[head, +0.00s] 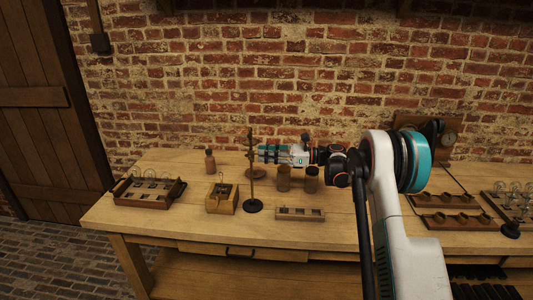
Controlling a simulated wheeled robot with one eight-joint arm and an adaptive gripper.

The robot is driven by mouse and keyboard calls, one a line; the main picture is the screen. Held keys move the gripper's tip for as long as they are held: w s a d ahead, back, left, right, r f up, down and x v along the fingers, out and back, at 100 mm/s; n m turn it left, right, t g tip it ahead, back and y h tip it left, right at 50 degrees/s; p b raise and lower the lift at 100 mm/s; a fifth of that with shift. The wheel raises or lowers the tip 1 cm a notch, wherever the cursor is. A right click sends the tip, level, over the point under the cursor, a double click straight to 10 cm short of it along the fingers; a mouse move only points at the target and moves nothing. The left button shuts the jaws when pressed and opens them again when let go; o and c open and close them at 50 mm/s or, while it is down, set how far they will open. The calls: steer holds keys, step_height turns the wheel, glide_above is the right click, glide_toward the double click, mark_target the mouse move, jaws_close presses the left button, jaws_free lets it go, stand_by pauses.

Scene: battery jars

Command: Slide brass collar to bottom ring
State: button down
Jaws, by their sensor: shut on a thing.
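A thin dark upright rod (251,190) rises from a round black base (253,206) on the wooden bench. My gripper (259,153) comes in level from the right, with its fingertips at the upper part of the rod. It is shut at the rod, where the brass collar is held; the collar is too small and too covered by the fingers to make out. A flat brownish round piece (256,173) shows lower down, around or behind the rod; I cannot tell which. No ring marks on the rod are clear from here.
A wooden box (221,199) stands left of the rod, and a slotted tray (300,214) lies to its right. Two dark jars (311,180) (284,179) stand below my wrist. A brown bottle (210,161) and a jar tray (149,191) are farther left.

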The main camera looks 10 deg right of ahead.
step_height(320, 180, down, 4)
steer(key=shift+r+b, duration=0.25)
steer(key=shift+b, duration=0.2)
steer(key=c, duration=1.4)
jaws_free()
steer(key=shift+f, duration=0.1)
steer(key=shift+d, duration=0.1)
steer(key=v, duration=1.2)
